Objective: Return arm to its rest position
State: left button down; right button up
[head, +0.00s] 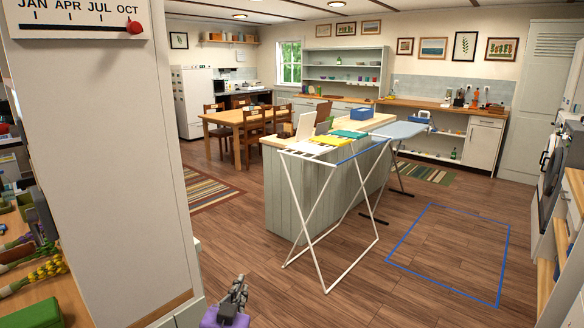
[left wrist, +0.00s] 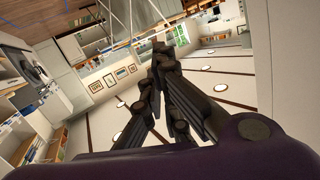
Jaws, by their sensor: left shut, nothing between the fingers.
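My left gripper (head: 236,292) shows low in the head view, near the bottom edge, pointing up and away. It is shut and empty. In the left wrist view its dark fingers (left wrist: 162,55) meet at the tips, and the room appears tilted behind them. Only the gripper and a purple wrist part show in the head view; the rest of the arm is out of the frame. My right gripper is not in either view.
A pale wall panel (head: 100,170) with a calendar strip (head: 75,17) stands close on the left. A white drying rack (head: 330,215) stands ahead by the kitchen island (head: 285,195). A blue floor outline (head: 505,255) lies at right. The wooden floor between is clear.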

pick_arm(q)
jog(key=s+a+f+g, duration=0.2)
jog(key=s+f, duration=0.7)
jog(key=s, duration=0.4)
jog(key=s+a+f+n+g, duration=0.1)
jog(key=s+a+f+g, duration=0.2)
jog(key=s+f, duration=0.7)
jog(key=s+a+f+n+g+y, duration=0.1)
jog(key=s+a+f+g, duration=0.1)
jog(key=s+f, duration=0.7)
jog(key=s, duration=0.8)
jog(key=shift+s+a+f+g+p, duration=0.15)
jog(key=shift+s+f+g+p, duration=0.15)
jog(key=shift+f+g+p, duration=0.1)
